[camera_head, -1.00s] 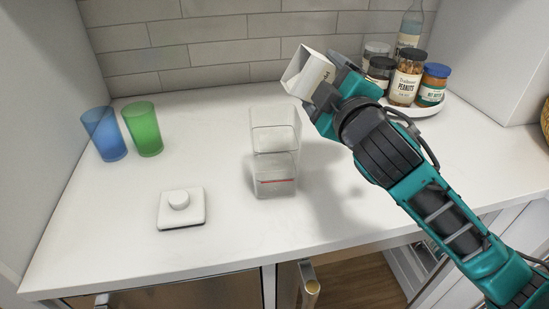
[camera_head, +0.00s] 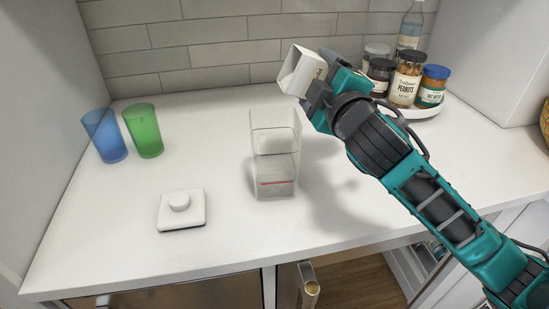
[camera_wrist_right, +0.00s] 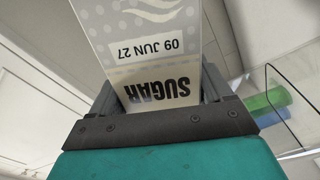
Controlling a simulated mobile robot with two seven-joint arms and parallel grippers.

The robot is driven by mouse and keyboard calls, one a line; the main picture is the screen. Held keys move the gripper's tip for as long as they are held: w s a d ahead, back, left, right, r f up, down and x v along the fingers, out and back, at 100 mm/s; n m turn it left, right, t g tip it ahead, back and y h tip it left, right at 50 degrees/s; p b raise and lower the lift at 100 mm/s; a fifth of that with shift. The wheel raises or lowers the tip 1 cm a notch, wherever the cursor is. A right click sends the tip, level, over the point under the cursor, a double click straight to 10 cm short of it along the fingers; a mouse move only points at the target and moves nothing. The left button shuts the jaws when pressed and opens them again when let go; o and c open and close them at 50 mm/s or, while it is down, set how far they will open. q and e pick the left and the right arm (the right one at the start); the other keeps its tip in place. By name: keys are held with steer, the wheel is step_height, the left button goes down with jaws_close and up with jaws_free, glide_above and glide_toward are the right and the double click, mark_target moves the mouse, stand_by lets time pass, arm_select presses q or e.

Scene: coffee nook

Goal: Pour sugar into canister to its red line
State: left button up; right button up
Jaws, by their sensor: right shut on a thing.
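The clear square canister (camera_head: 275,165) stands open and upright on the counter, with a red line low on its front wall. I cannot tell clearly how much sugar is inside. My right gripper (camera_head: 319,90) is shut on the white sugar carton (camera_head: 301,71), holding it tilted above and behind the canister's right side, mouth end toward the left. No falling sugar shows. In the right wrist view the carton (camera_wrist_right: 150,35) sits between the fingers with its "SUGAR" print upside down. The canister's clear wall (camera_wrist_right: 295,75) shows at the right there. My left gripper is not in view.
A white square lid with a knob (camera_head: 181,208) lies front left of the canister. A blue cup (camera_head: 104,136) and a green cup (camera_head: 144,131) stand at the left. Jars and a bottle crowd a round white tray (camera_head: 422,112) at back right. The counter's front middle is clear.

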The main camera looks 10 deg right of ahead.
steer(key=shift+r, duration=0.1)
stand_by(0.3)
steer(key=shift+s+d, duration=0.15)
steer(key=shift+s, duration=0.4)
steer(key=shift+w+n+p, duration=0.35)
steer(key=shift+w+n, duration=0.05)
steer(key=shift+w, duration=0.55)
steer(key=shift+s, duration=0.15)
steer(key=shift+s, duration=0.75)
